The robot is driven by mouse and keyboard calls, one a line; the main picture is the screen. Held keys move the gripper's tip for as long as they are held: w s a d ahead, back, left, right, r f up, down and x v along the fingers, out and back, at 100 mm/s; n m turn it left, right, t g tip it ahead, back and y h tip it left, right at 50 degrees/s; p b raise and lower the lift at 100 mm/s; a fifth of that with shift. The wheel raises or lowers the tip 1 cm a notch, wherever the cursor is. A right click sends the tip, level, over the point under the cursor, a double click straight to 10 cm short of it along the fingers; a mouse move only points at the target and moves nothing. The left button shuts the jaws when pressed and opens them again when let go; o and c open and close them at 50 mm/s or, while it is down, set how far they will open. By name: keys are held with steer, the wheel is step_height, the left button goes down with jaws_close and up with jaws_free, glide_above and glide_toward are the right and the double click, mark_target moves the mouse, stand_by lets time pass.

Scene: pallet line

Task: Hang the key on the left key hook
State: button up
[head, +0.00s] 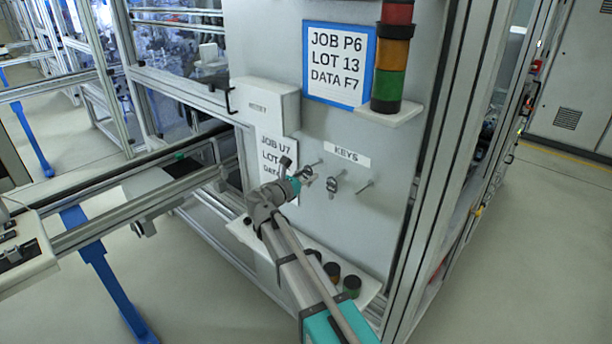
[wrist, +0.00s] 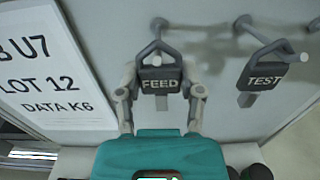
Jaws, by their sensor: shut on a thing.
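My gripper (wrist: 160,108) is shut on a dark grey key marked FEED (wrist: 161,80), with one finger on each side of its tag. The key is upright with its loop at the top, at the left key hook (wrist: 158,23). The peg seems to run through the loop and a pale tip shows just above the tag, but I cannot tell how far the loop is on. In the head view my gripper (head: 296,184) is at the left of the row under the KEYS label. A TEST key (wrist: 265,80) hangs on the middle hook (wrist: 244,22).
The right hook (head: 365,186) looks bare. A JOB U7 sheet (head: 272,150) is on the panel to the left. Below is a white ledge (head: 370,288) with several dark round items (head: 351,284). A grey box (head: 265,104) juts out above left.

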stand_by(0.7)
steer(key=o, duration=1.1)
steer(key=shift+c, duration=0.2)
steer(key=shift+o, duration=0.8)
steer(key=shift+v, duration=0.8)
steer(key=shift+s+a, duration=0.2)
steer(key=shift+s, duration=0.1)
steer(key=shift+s+a, duration=0.4)
steer(key=shift+s, duration=0.15)
steer(key=shift+s+a, duration=0.45)
steer(key=shift+s, duration=0.1)
